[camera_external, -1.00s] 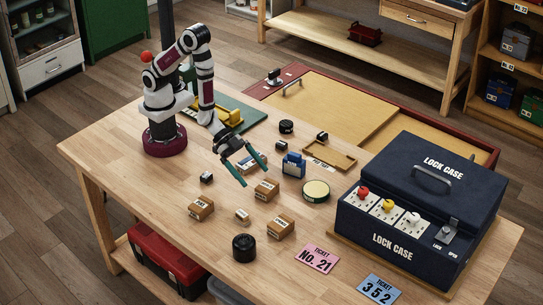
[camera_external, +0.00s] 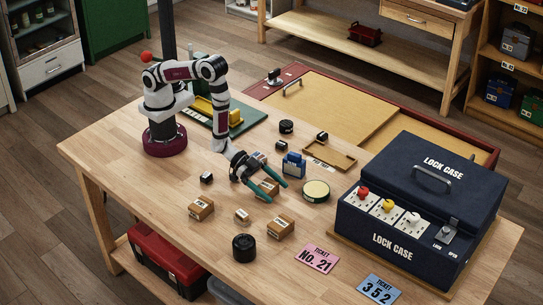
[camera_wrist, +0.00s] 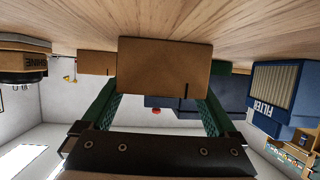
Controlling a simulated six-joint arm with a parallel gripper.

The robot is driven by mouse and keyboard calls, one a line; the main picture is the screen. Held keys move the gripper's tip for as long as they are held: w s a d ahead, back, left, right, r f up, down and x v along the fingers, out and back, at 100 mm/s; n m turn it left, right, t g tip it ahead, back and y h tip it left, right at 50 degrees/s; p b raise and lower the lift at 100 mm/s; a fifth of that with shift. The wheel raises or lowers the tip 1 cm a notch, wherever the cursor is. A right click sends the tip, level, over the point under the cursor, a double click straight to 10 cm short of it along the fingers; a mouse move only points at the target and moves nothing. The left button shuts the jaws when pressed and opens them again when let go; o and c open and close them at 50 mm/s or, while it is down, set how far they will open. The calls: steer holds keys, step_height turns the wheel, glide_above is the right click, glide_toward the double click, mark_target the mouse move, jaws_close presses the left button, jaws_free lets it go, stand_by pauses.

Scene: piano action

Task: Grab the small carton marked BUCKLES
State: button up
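Several small brown cartons lie on the wooden table. One carton (camera_external: 268,187) sits at my gripper (camera_external: 275,193), between or just beyond its two green fingers. In the wrist view this carton (camera_wrist: 165,75) fills the space between the fingertips (camera_wrist: 162,98), with no lettering readable on the face shown. My gripper is low over the table and open; I cannot tell whether a finger touches the carton. Other cartons stand at the left (camera_external: 201,208) and nearer the front (camera_external: 281,227), with labels too small to read surely. I cannot make out which one says BUCKLES.
A blue FILTER container (camera_external: 294,165) and a round tin (camera_external: 316,191) stand right of my gripper. A black cylinder (camera_external: 244,248) is at the front. A smaller box (camera_external: 242,215) lies between cartons. The large LOCK CASE (camera_external: 420,210) stands at the right.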

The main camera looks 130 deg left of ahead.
steer(key=c, duration=0.9)
steer(key=shift+r, duration=0.1)
